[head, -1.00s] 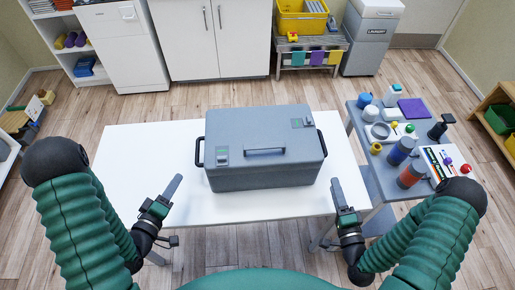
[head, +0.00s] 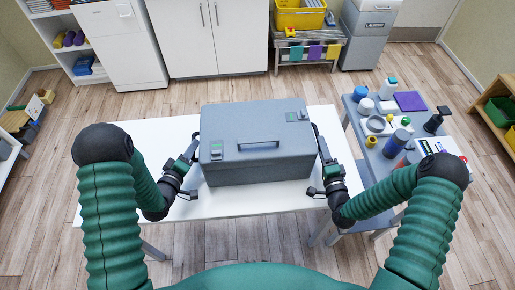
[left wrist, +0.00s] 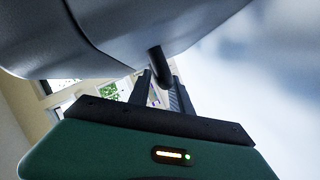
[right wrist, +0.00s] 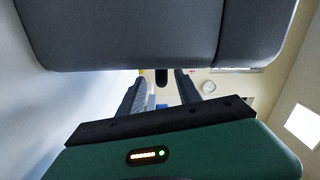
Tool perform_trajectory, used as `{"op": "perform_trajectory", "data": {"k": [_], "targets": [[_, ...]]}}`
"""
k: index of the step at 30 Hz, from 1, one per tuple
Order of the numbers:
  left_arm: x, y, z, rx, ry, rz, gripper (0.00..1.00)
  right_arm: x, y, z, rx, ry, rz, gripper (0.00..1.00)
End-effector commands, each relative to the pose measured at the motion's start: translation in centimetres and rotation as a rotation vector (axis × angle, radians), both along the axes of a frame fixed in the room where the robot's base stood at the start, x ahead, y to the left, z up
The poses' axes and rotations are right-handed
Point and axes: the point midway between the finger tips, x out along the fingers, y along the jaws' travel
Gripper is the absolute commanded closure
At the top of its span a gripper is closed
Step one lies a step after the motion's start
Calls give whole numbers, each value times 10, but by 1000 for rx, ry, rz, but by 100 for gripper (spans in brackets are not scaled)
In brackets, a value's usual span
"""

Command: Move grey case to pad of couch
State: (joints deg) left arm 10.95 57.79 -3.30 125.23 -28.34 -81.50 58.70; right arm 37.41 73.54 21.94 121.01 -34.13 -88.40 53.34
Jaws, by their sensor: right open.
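The grey case (head: 258,165) stands upright, lid shut, on the white table (head: 235,205), with a dark handle at each end. My left gripper (head: 193,148) is at the case's left end. In the left wrist view the left handle (left wrist: 158,62) reaches down between its fingers (left wrist: 160,90); whether they grip it is unclear. My right gripper (head: 325,152) is at the right end. In the right wrist view its fingers (right wrist: 161,95) are apart, with the right handle (right wrist: 162,77) between them and gaps on both sides. No couch pad is in view.
Bare floor lies behind the white table.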

Motion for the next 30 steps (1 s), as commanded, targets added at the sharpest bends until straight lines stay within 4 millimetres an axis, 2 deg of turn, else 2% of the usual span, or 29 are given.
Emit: {"op": "perform_trajectory", "data": {"k": [3,6,16,22,26,30], "targets": [[16,-4,-4,0,-2,-1,75,17,3,0,-1,-2,0,59],[24,-6,-6,0,-1,-1,75,26,4,1,0,-2,1,59],[29,-8,-6,0,-1,1,75,30,3,0,1,0,0,59],[28,-8,-6,0,-1,1,100,30,3,0,0,0,0,84],[28,-8,-6,0,0,0,100,30,3,-1,0,1,0,100],[29,-8,-7,0,-1,1,100,30,3,-1,0,3,0,100]]}}
